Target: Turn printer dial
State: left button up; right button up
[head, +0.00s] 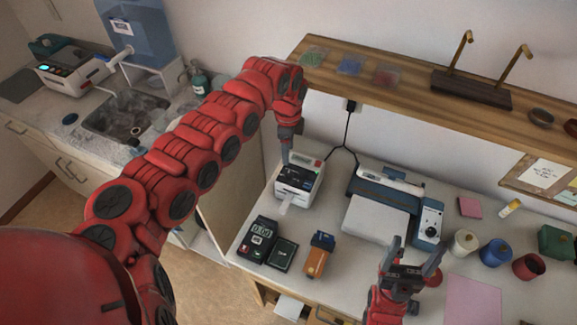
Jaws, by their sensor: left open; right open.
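A blue and white printer (356,182) with a white sheet in front stands on the counter. At its right is a blue unit (430,221) with a pale front panel bearing small round controls; which one is the dial is too small to tell. My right gripper (416,256) is open and empty, fingers pointing up the picture, just below the blue unit in view. A small white label printer (297,181) with a paper strip stands further left. My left gripper (287,154) points down at that printer's back left; its fingers are seen edge-on and contact is unclear.
A card terminal (258,239), a dark box (283,252) and an orange-blue device (319,255) stand at the front left. Several jars, including a blue one (495,252), stand at the right. A wooden shelf (420,85) overhangs the back.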

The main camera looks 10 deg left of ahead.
aim_at(288, 173)
pick_arm(q)
notch_tip(288, 173, down, 10)
jog(key=shift+w+d+r+p, duration=0.1)
jog(key=shift+w+p, duration=0.05)
jog(key=shift+p, duration=0.95)
jog(key=shift+f, duration=0.45)
grip_shut()
